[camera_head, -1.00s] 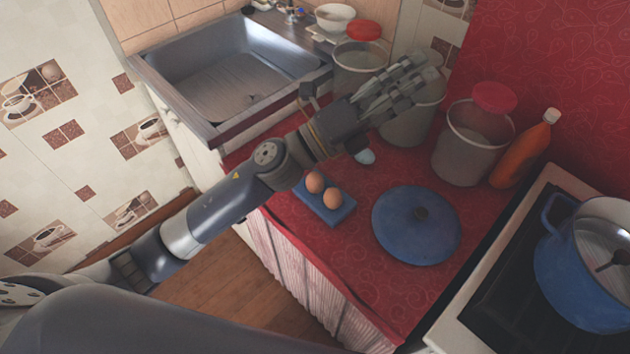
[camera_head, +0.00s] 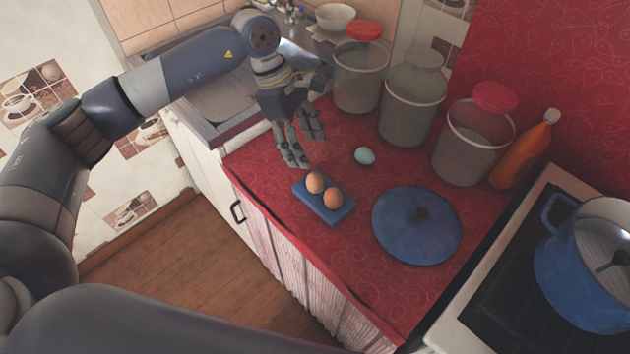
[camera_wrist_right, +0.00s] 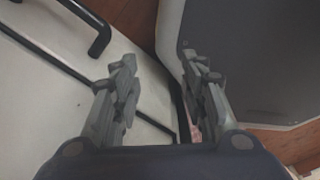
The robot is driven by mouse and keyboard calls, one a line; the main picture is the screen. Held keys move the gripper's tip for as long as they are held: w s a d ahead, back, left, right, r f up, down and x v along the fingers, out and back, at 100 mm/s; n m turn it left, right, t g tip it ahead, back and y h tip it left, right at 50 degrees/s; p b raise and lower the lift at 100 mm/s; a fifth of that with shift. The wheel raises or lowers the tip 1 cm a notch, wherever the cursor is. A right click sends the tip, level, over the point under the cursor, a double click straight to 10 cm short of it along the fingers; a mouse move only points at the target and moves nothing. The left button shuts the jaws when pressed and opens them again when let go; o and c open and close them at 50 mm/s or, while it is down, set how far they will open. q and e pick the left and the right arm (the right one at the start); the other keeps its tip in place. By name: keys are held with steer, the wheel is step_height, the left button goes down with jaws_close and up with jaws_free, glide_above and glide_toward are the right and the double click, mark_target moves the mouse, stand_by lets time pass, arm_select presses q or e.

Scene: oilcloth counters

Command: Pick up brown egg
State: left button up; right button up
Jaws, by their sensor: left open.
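Two brown eggs sit side by side on a small blue holder (camera_head: 311,203) on the red counter: a farther brown egg (camera_head: 315,183) and a nearer brown egg (camera_head: 333,199). My left gripper (camera_head: 305,150) points down, open and empty, just beyond the holder and apart from the eggs. A pale blue egg (camera_head: 365,156) lies on the counter to the right of the gripper. My right gripper (camera_wrist_right: 160,95) shows in the right wrist view with its fingers apart and nothing between them, in front of pale cabinet fronts.
A blue lid (camera_head: 416,226) lies right of the holder. Clear canisters (camera_head: 412,105) and an orange bottle (camera_head: 524,152) stand along the back. A sink (camera_head: 215,105) is at the left and a blue pot (camera_head: 585,275) on the stove at the right.

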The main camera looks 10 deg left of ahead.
mark_target(312, 175)
arm_select(q)
steer(key=x, duration=0.2)
steer(key=a+p+x, duration=0.1)
steer(key=x, duration=0.2)
steer(key=shift+w+f, duration=0.1)
steer(key=shift+f, duration=0.2)
steer(key=p+x, duration=0.1)
steer(key=x, duration=0.1)
steer(key=p+x, duration=0.1)
steer(key=x, duration=0.1)
steer(key=shift+a+f, duration=0.15)
steer(key=shift+a, duration=0.05)
steer(key=shift+d+f, duration=0.15)
steer(key=shift+f, duration=0.35)
steer(key=c, duration=0.7)
